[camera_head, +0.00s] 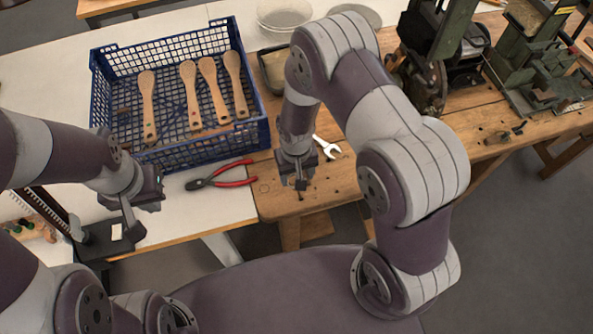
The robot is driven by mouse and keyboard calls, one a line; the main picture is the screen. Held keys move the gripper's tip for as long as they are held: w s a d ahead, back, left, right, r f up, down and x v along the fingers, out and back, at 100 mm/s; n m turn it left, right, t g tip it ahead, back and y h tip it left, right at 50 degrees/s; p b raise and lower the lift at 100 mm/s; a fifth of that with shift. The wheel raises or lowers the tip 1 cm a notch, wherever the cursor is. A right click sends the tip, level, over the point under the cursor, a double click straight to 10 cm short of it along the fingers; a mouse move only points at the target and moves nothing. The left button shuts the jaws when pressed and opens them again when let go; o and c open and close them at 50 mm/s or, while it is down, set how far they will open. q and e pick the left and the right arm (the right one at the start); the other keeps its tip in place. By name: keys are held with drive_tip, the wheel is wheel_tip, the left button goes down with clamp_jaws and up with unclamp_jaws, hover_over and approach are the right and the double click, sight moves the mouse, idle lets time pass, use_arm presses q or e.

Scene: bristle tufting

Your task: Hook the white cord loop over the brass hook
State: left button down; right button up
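I cannot make out the white cord loop or the brass hook in the head view. My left gripper (130,220) points down at the left, just above or beside a black device (100,241) with a white label. Its fingertips blend with that device, so I cannot tell whether it is open or shut, or whether it holds anything. My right gripper (300,186) points down over the front part of the wooden bench (340,178). Its fingers are small and dark, and their opening is unclear. No held object is visible there.
A blue crate (180,157) holds several wooden brush handles (208,85). Red-handled pliers (222,178) lie in front of it, and a wrench (327,147) lies near my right gripper. Green machines (540,55) stand at the right. Clear dishes (285,13) sit at the back.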

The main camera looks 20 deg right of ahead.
idle(0.3)
drive_tip(key=shift+f+b, duration=1.25)
drive_tip(key=shift+f, duration=0.5)
drive_tip(key=shift+s+d+f+b, duration=0.1)
drive_tip(key=shift+f+b, duration=0.6)
drive_tip(key=shift+f, duration=0.3)
drive_tip(key=shift+s+d+f+b, duration=0.1)
drive_tip(key=shift+f+b, duration=0.55)
drive_tip(key=shift+f, duration=0.35)
drive_tip(key=shift+f+b, duration=0.35)
drive_tip(key=shift+f, duration=0.15)
drive_tip(key=o, duration=1.2)
drive_tip(key=shift+o, duration=0.5)
drive_tip(key=shift+r, duration=0.1)
